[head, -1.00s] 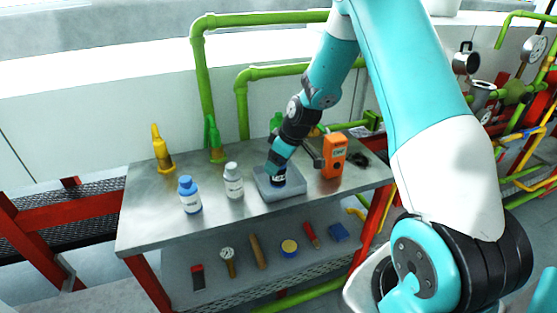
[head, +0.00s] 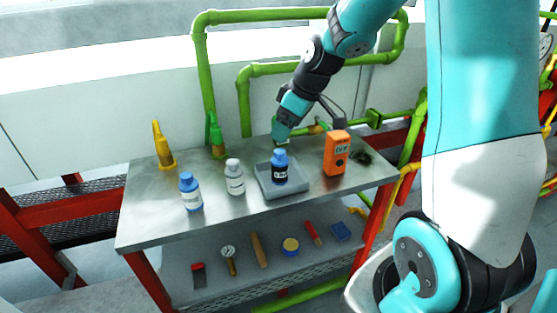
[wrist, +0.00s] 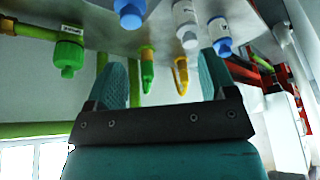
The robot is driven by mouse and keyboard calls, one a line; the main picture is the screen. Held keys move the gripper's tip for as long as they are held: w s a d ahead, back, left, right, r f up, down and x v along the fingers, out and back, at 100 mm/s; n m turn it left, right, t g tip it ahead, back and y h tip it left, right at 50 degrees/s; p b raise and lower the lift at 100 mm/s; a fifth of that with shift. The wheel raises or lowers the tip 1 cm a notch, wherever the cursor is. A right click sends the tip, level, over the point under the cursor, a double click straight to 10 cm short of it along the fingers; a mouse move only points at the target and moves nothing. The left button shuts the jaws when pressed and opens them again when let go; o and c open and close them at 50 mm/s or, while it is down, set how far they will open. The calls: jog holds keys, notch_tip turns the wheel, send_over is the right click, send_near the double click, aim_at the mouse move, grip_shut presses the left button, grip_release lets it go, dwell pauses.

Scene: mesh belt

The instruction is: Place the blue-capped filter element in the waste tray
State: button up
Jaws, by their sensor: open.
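A dark bottle-shaped element with a blue cap and a pale label (head: 279,170) stands upright in the grey waste tray (head: 266,191) on the metal bench. A blue-capped shape (wrist: 130,14) at the top of the wrist view looks like the same element. My gripper (head: 281,138) is above and behind the element, apart from it. In the wrist view, its two fingers (wrist: 165,78) are spread with nothing held between them. A second blue-capped bottle, white with a blue label (head: 191,194), stands left on the bench.
A white bottle (head: 234,178) stands left of the tray, and an orange meter (head: 337,153) stands right of it. Green pipes (head: 245,100) rise behind the bench. Tools lie on the lower shelf.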

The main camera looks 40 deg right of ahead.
jog(key=s+a+r+g+y, duration=0.1)
jog(key=s+a+r, duration=0.1)
jog(key=s+a, duration=0.35)
jog(key=s+a+r, duration=0.2)
jog(key=a+r, duration=0.1)
jog(key=a, duration=0.5)
jog(key=s+a+r+g, duration=0.1)
jog(key=s+a, duration=0.3)
jog(key=s, duration=0.4)
jog(key=s+a+n+g, duration=0.1)
jog(key=s+a, duration=0.4)
jog(key=s, duration=0.3)
jog(key=shift+r+g+y, duration=0.3)
jog(key=shift+r, duration=0.05)
